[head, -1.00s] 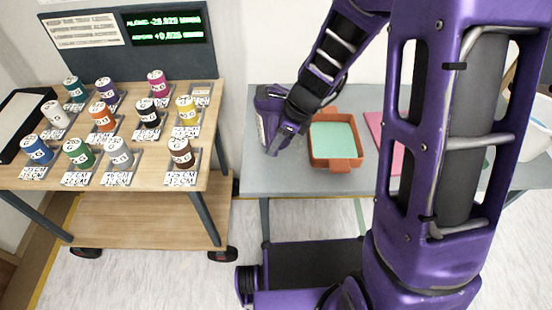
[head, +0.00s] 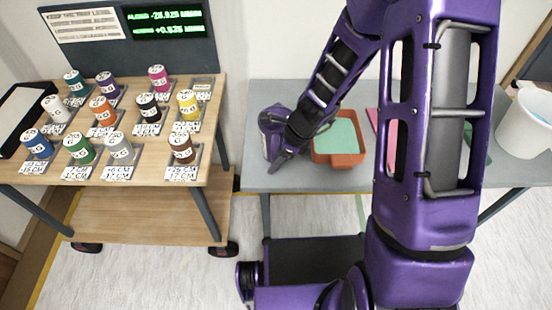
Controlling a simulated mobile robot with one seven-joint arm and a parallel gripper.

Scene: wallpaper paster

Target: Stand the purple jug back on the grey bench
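The grey bench (head: 318,181) stands at the right of the head view. My gripper (head: 274,164) is low over its left end, left of an orange tray (head: 348,159) with pale green contents. Its fingers are small and dark here, and I cannot tell whether they are open or shut or hold anything. I cannot make out a purple jug on the bench. My purple arm hides much of the bench's middle.
A wooden trolley (head: 215,110) at the left carries several labelled, coloured pots on cards. A white bucket (head: 525,124) stands at the bench's right, and a pink sheet (head: 373,120) lies partly behind my arm.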

